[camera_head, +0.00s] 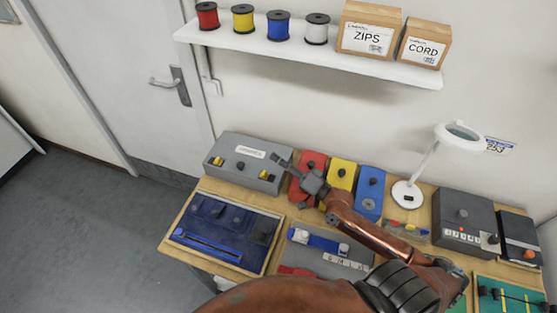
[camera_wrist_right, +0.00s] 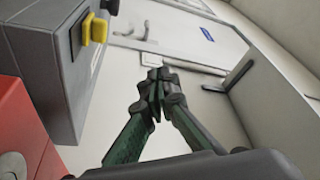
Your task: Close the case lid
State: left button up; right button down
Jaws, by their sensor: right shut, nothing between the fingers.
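The grey case (camera_head: 232,143) stands at the back left of the bench, with a white label, a small dark knob and two yellow latches. Its lid looks down in the head view, but I cannot tell whether it is fully shut. My right gripper (camera_head: 277,158) is shut and empty at the case's right end, close to it; I cannot tell whether they touch. In the right wrist view the gripper (camera_wrist_right: 157,82) shows with closed fingers, and the case (camera_wrist_right: 45,50) with one yellow latch is to the left. My left gripper is not in view.
Red (camera_head: 314,163), yellow (camera_head: 342,172) and blue (camera_head: 371,185) boxes stand right of the case. A blue tray (camera_head: 224,229) lies in front. A white lamp (camera_head: 408,196) stands farther right. A shelf (camera_head: 260,43) with spools and cartons hangs above.

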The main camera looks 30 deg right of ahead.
jog(key=v, duration=1.2)
jog(key=shift+f, duration=0.1)
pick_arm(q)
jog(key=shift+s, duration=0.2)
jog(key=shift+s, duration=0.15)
pick_arm(e)
jog(key=shift+a, duration=0.15)
